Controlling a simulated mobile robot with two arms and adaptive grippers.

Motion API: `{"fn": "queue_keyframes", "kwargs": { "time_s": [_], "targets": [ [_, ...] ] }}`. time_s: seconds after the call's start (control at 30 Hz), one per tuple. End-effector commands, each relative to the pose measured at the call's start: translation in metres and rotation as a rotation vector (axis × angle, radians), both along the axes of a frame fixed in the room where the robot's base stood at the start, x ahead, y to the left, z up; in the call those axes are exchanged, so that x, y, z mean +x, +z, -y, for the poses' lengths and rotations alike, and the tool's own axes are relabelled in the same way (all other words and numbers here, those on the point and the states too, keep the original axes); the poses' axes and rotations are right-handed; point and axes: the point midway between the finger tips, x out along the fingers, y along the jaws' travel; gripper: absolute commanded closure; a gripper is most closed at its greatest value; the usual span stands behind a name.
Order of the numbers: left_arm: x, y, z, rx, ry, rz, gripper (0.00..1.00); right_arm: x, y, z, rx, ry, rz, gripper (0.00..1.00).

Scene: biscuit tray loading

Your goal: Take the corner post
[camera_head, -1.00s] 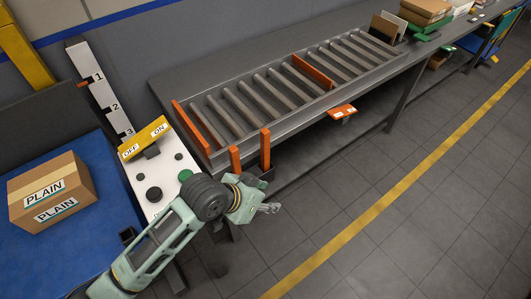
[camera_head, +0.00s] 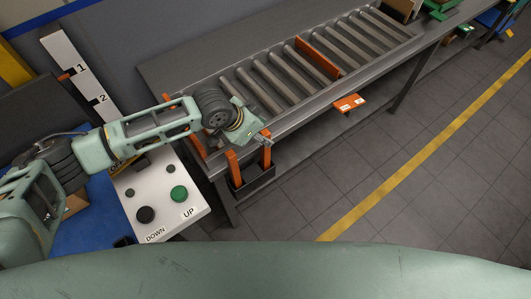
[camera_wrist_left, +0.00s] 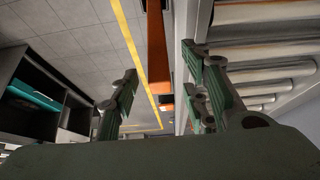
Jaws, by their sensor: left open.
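Two short upright orange posts stand at the near corner of the roller conveyor: a left post (camera_head: 234,165) and a right post (camera_head: 266,157). A dark holder (camera_head: 258,183) sits at their feet. I cannot tell from the pictures which one is the corner post. My left gripper (camera_head: 265,137) is at the top of the right post, partly covering it. In the left wrist view my left gripper (camera_wrist_left: 160,88) is open, and an orange post (camera_wrist_left: 157,50) shows beyond the gap between its fingers. I see no contact. My right gripper is out of view.
The roller conveyor (camera_head: 262,97) has an orange crossbar (camera_head: 320,57) and an orange tab (camera_head: 348,103) on its front side. A white button panel (camera_head: 188,213) stands left of the posts. The floor to the right is clear, with a yellow line (camera_head: 420,158).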

Motion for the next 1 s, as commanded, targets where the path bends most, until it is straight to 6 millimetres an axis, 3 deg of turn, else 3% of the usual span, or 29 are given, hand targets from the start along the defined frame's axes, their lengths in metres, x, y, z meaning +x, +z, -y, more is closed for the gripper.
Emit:
{"fn": "queue_keyframes", "kwargs": {
  "time_s": [0.13,0.3,0.4,0.6,0.8,1.0],
  "targets": [
    [-0.001,-0.020,0.009,0.002,0.000,-0.001,0.58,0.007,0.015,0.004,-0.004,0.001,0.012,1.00],
    [0.004,-0.035,0.014,0.001,-0.001,0.000,0.58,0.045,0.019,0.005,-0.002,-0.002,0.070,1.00],
    [0.005,-0.038,0.015,0.000,-0.001,0.000,0.58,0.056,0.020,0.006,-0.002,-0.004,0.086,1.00],
    [0.005,-0.038,0.015,0.000,-0.001,0.000,0.60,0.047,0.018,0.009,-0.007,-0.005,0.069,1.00],
    [0.005,-0.037,0.015,0.000,-0.001,0.000,0.77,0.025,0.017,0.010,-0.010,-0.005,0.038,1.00],
    [0.005,-0.037,0.015,0.001,0.000,0.001,0.95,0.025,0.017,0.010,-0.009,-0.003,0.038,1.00]
  ]
}}
